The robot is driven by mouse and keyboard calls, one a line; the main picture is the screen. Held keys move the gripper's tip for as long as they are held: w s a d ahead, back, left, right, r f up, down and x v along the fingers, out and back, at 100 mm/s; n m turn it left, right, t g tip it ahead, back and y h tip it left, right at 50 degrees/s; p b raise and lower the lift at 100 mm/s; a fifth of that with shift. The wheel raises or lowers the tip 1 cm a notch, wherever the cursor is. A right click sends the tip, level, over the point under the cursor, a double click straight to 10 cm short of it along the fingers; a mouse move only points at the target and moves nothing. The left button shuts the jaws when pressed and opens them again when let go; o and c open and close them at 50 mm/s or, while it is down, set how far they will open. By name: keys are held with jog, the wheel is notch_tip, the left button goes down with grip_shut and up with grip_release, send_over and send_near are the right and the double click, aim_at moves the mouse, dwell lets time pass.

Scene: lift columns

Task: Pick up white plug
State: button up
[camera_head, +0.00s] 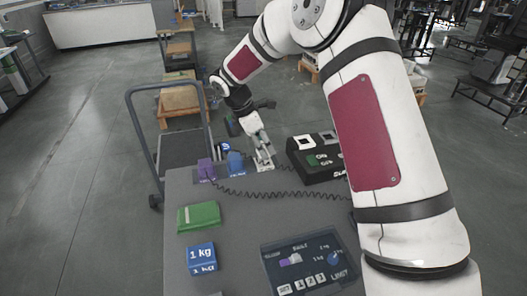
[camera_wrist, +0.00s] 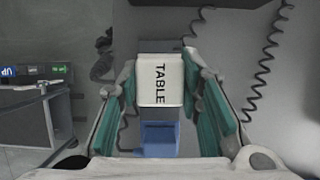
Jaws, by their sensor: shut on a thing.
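The white plug (camera_wrist: 160,80) has the word TABLE on its face and sits between the green pads of my gripper (camera_wrist: 160,88) in the wrist view. My gripper is shut on it, with a finger on each side. A blue block (camera_wrist: 159,142) shows just below the plug in that view. In the head view my gripper (camera_head: 262,152) is at the far edge of the grey table (camera_head: 235,225), right of a blue block and a purple block (camera_head: 206,169). The plug is too small there to make out clearly, and I cannot tell whether it is clear of the surface.
A black control box (camera_head: 318,160) with green buttons stands right of my gripper. A dark coiled cord (camera_head: 285,194) runs across the table. A green block (camera_head: 199,216), a blue 1 kg block (camera_head: 201,258) and a printed panel (camera_head: 308,264) lie nearer. A cart handle (camera_head: 131,105) rises beyond the left edge.

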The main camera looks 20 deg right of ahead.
jog(key=s+d+r, duration=0.1)
jog(key=s+r, duration=0.1)
jog(key=s, duration=1.4)
jog(key=shift+d+p, duration=0.25)
jog(key=shift+p, duration=0.2)
jog(key=shift+r, duration=0.1)
notch_tip(320, 180, up, 9)
jog(key=p, duration=0.7)
jog(key=shift+w+d+b, duration=3.05)
jog(key=shift+w+d, duration=3.1)
jog(key=shift+w, duration=2.15)
jog(key=shift+s+f+b, duration=0.1)
jog(key=shift+f+b, duration=0.6)
jog(key=shift+f, duration=2.55)
jog(key=shift+p, duration=0.3)
